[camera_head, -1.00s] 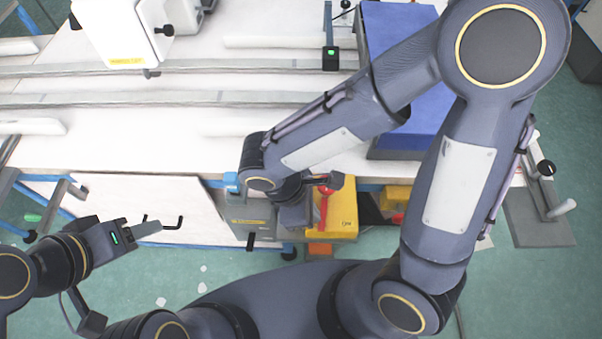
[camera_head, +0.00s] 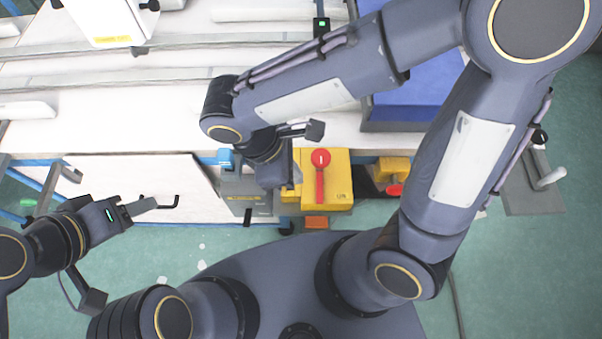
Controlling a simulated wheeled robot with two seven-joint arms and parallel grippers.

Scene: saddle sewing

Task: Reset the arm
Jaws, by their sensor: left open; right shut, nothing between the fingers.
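My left gripper (camera_head: 145,205) is at the lower left, in front of the white panel below the table edge. It is open and holds nothing. My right arm comes in from the upper right and folds back to the left, across the table's front edge. My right gripper (camera_head: 284,196) points down beside the yellow box with the red handle. It is shut with nothing visible in it, and its fingers are partly hidden by the wrist.
The white sewing machine (camera_head: 110,22) stands at the upper left on the white worktable (camera_head: 120,125). A blue block (camera_head: 425,100) sits at the table's right. The yellow box (camera_head: 336,170) and a grey box (camera_head: 246,200) are at the front edge.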

